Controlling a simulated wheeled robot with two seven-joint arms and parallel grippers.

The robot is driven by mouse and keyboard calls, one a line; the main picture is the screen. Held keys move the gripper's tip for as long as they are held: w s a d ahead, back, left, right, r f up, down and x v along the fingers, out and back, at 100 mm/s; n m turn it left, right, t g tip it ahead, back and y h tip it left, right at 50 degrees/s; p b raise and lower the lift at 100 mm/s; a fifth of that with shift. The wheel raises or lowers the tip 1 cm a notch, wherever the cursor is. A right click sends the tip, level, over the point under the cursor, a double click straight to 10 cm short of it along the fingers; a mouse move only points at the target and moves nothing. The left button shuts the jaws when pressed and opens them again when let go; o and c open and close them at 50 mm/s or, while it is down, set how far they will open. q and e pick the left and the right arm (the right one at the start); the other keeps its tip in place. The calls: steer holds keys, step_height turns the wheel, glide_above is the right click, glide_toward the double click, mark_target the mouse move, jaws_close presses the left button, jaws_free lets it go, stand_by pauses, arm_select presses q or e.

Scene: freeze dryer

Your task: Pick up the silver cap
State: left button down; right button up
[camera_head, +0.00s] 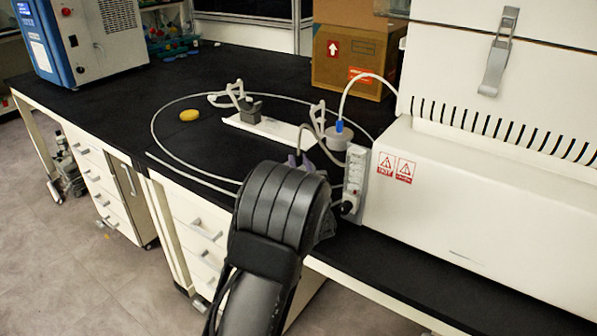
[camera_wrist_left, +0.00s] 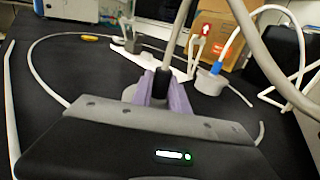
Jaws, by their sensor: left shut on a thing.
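My left gripper (camera_head: 305,163) is over the black bench beside the white machine. In the left wrist view its purple fingers (camera_wrist_left: 163,98) are shut on a black fitting (camera_wrist_left: 162,85) at the end of a pale hose. A grey rounded edge (camera_wrist_left: 130,92) shows just behind the left finger; I cannot tell whether it is a silver cap joined to the fitting. A silver-grey cap (camera_head: 339,141) with a blue fitting stands on the bench just beyond the gripper; it also shows in the left wrist view (camera_wrist_left: 208,82), apart from the fingers. My right gripper is out of view.
A power strip (camera_head: 354,178) stands against the white machine (camera_head: 470,190). A white bar with a grey block (camera_head: 249,110) and clamps lies behind the gripper. A hose loops over the bench around it. A yellow object (camera_head: 189,115) and a cardboard box (camera_head: 348,75) are farther back.

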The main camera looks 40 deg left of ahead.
arm_select(q)
steer(key=shift+r, duration=0.1)
stand_by(0.6)
step_height(320, 180, up, 10)
steer(key=shift+f, duration=0.1)
stand_by(0.3)
stand_by(1.2)
